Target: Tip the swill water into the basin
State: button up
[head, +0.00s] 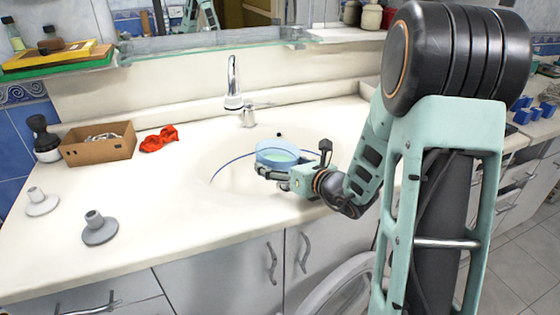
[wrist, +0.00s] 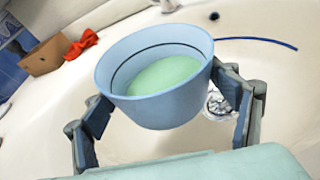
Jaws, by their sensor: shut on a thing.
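A light blue cup (wrist: 158,108) with pale green water (wrist: 165,74) inside is held between the two fingers of my gripper (wrist: 165,128). In the head view the cup (head: 277,152) is over the white basin (head: 232,182), and my gripper (head: 280,172) is shut on it from the right. The cup looks close to upright, with the water still in it. In the wrist view the basin's drain (wrist: 218,104) shows partly behind the cup and the right finger.
The tap (head: 233,85) stands behind the basin. A cardboard box (head: 98,146), a red cloth-like item (head: 159,139) and two grey stoppers (head: 99,228) are on the counter to the left. A glass shelf (head: 210,44) runs above the tap.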

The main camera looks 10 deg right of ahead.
jog(key=shift+a+r+m+y+p, duration=0.15)
jog(key=shift+r+m+y+p, duration=0.3)
jog(key=shift+p, duration=0.8)
jog(key=shift+r+m+y+p, duration=0.45)
jog(key=shift+r+m+p, duration=0.9)
jog(key=shift+p, duration=1.5)
jog(key=shift+r+m+y+p, duration=0.6)
jog(key=shift+r+m+p, duration=0.2)
jog(key=shift+m+p, duration=0.8)
jog(key=shift+w+d+r+m+y+p, duration=0.15)
jog(key=shift+d+r+m+y+p, duration=0.15)
jog(key=shift+d+r+m+p, duration=0.45)
jog(key=shift+w+d+r+m+t+y+p, duration=0.35)
jog(key=shift+d+m+p, duration=0.2)
jog(key=shift+m+p, duration=0.65)
jog(key=shift+w+d+r+m+t+y+p, duration=0.2)
jog(key=shift+d+r+m+p, duration=0.45)
jog(key=shift+m, duration=1)
jog(key=shift+w+d+r+m+t+y+p, duration=0.2)
jog(key=shift+d+m+t+y+p, duration=0.2)
jog(key=shift+m+p, duration=0.9)
jog(key=shift+d, duration=0.1)
